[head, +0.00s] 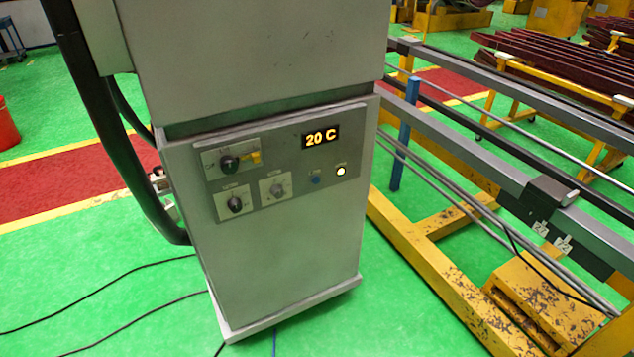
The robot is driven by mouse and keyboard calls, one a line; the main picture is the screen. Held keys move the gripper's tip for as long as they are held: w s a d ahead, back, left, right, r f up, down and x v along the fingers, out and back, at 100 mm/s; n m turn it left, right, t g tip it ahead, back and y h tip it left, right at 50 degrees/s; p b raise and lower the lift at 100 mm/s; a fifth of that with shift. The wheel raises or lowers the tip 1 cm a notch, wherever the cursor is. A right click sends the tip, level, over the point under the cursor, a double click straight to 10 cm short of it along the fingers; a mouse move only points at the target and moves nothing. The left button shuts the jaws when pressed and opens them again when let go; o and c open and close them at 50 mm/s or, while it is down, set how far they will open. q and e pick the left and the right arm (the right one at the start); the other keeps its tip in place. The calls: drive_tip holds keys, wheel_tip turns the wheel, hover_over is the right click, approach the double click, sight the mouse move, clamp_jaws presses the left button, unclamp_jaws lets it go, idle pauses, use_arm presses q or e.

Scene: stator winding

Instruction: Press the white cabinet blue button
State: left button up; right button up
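The white cabinet (290,255) stands upright in the middle of the head view, a pale grey-white box with a larger upper housing. Its front carries a grey control panel (303,203). The small round blue button (316,180) sits on the panel's right half, below the display (321,136) that reads "20 C" in orange. A lit whitish round lamp or button (341,171) is just right of it. Several dark and grey rotary knobs are on the panel's left half. Nothing covers the blue button. Neither of my grippers is in view.
A thick black hose (115,130) runs down the cabinet's left side. Thin black cables (110,275) lie on the green floor at left. A yellow and grey metal rail frame (480,165) stands close on the right. A red bin (7,125) is at the far left.

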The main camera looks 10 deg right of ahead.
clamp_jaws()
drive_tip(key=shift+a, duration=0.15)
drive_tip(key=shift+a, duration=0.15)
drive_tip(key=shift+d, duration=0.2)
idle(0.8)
